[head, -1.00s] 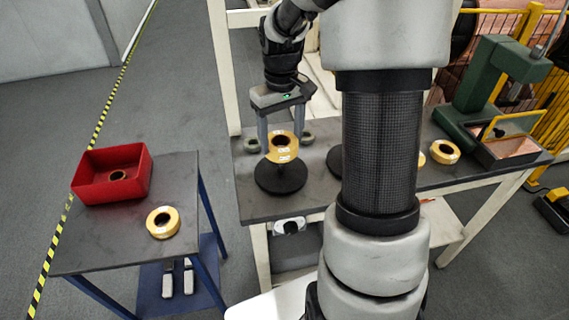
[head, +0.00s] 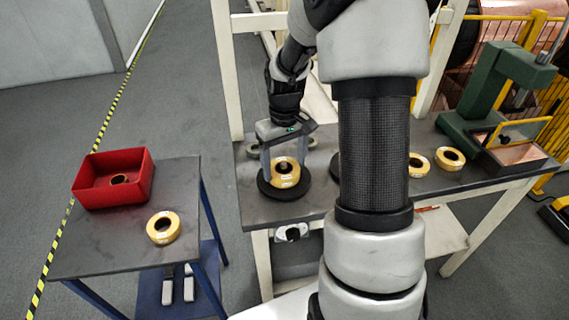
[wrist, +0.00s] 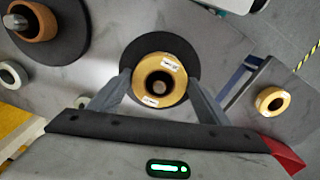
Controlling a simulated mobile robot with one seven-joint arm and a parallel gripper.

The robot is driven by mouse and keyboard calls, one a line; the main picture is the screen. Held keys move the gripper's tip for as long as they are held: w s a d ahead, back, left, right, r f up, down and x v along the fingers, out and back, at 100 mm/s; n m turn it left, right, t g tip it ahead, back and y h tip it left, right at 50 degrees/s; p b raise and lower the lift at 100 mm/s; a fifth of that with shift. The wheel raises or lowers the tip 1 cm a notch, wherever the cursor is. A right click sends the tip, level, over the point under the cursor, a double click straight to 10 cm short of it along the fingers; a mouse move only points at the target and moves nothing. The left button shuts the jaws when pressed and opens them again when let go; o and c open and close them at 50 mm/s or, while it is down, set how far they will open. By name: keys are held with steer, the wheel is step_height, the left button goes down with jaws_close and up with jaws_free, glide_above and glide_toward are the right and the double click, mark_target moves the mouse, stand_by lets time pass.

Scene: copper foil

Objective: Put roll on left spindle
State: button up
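A yellow tape roll (head: 285,173) with white labels is around the post of the left spindle (head: 264,188), low over its black disc. The wrist view shows the same roll (wrist: 143,86) from above, with the post's grey tip inside its hole and the black disc (wrist: 160,42) behind it. My gripper (head: 285,171) points down with one finger on each side of the roll. In the wrist view my gripper's fingers (wrist: 160,84) lie close against the roll's sides, and it looks shut on it. Whether the roll touches the disc is hard to tell.
A second spindle disc (wrist: 72,42) bears a brown ring; my arm mostly hides it in the head view. Two yellow rolls (head: 451,158) (head: 418,165) lie right of my arm, near a green press (head: 478,110). The left side table holds a red bin (head: 112,193) and a yellow roll (head: 163,227).

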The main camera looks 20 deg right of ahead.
steer(key=shift+o, duration=1.2)
step_height(320, 180, up, 12)
steer(key=p, duration=0.2)
steer(key=shift+r, duration=0.2)
